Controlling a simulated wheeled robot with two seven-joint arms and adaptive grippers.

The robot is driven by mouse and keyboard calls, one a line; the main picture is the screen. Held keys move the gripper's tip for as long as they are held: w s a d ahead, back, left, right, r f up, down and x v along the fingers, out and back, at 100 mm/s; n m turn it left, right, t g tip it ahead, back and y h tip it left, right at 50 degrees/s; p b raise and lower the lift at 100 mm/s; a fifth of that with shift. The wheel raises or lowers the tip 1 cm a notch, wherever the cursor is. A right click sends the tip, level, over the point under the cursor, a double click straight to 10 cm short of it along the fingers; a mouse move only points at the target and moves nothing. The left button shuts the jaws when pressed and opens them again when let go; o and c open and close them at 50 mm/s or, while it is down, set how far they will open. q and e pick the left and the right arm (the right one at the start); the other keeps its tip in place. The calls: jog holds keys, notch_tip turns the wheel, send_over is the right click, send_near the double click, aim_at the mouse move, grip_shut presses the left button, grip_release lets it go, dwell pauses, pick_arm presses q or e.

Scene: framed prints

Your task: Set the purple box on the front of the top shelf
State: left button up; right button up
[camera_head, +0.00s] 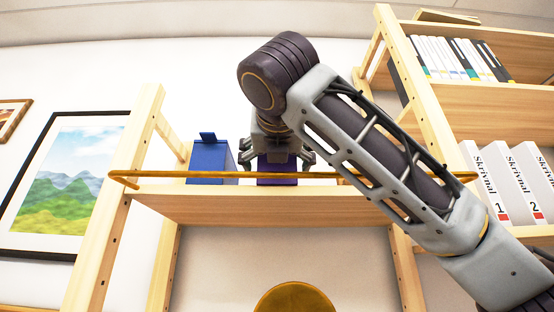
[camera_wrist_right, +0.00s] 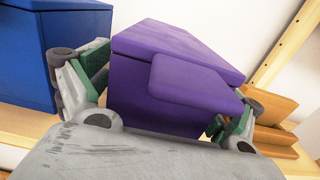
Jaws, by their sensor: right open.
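The purple box (camera_head: 277,182) stands on the top shelf (camera_head: 260,208), behind the brass rail along the shelf front. In the right wrist view the purple box (camera_wrist_right: 165,75) fills the middle, with a raised flap on its near side. My right gripper (camera_head: 277,163) is open, with one finger on each side of the box. In the wrist view a gap shows by the left finger; whether the right finger touches cannot be told. The lower part of the box is hidden by my gripper in the wrist view. My left gripper is not in view.
A blue box (camera_head: 208,160) stands just left of the purple one. The brass rail (camera_head: 200,174) crosses the shelf front. A wooden organizer (camera_wrist_right: 275,115) sits to the right. A bookcase with white binders (camera_head: 490,180) stands at right; a framed landscape (camera_head: 65,185) hangs left.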

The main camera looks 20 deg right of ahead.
jog(key=shift+s, duration=0.15)
jog(key=v, duration=1.1)
jog(key=shift+s, duration=0.35)
jog(key=shift+a+r, duration=0.1)
dwell(0.5)
